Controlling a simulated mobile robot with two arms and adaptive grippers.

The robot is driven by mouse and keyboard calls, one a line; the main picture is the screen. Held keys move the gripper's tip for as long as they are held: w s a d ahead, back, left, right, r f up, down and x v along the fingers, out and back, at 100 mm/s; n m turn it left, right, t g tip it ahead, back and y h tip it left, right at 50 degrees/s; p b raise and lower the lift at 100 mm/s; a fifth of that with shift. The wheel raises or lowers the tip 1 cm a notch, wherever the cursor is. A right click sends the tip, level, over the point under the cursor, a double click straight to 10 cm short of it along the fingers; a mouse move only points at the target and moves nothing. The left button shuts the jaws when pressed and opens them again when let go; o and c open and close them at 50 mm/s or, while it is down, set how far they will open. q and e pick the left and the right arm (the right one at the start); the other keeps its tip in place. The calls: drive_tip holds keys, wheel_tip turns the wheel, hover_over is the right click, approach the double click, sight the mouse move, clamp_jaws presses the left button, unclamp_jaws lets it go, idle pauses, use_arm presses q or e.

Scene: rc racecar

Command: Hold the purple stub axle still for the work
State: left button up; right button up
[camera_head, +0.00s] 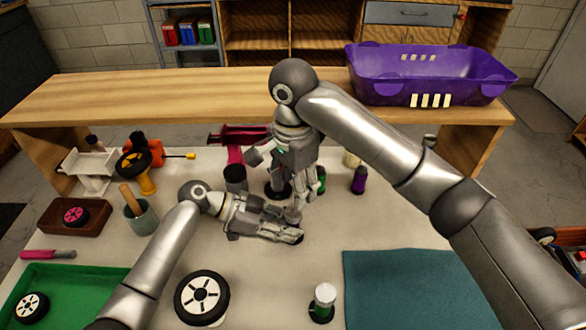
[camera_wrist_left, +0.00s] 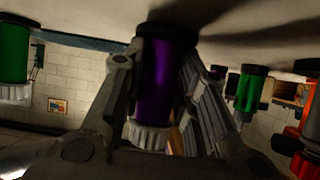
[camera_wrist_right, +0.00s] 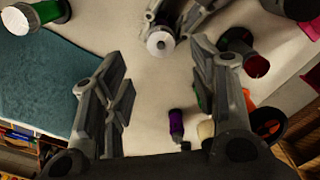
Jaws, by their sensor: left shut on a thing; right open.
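The purple stub axle (camera_wrist_left: 157,85) is between the fingers of my left gripper (camera_wrist_left: 156,70) in the left wrist view, which shows the scene upside down. It has a black base against the pale tabletop, a purple body and a pale ridged end. My left gripper (camera_head: 290,228) is shut on it, low over the table. My right gripper (camera_wrist_right: 158,62) is open, with no object gripped, and is close above that end.
A green cylinder with a pale top (camera_head: 324,298) stands near the front, by a teal mat (camera_head: 420,290). A small purple bottle-like thing (camera_head: 358,181) stands behind. A wheel (camera_head: 202,297) lies at front left. A purple crate (camera_head: 430,78) sits on the rear bench.

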use_arm(q)
drive_tip(key=shift+a+f, duration=0.1)
drive_tip(key=shift+f, duration=0.25)
use_arm(e)
wheel_tip(320, 180, up, 5)
drive_tip(key=shift+f, duration=0.15)
use_arm(q)
drive_tip(key=o, duration=1)
drive_tip(key=shift+r, duration=0.1)
drive_tip(key=v, duration=1.2)
drive_tip(key=shift+r, duration=0.1)
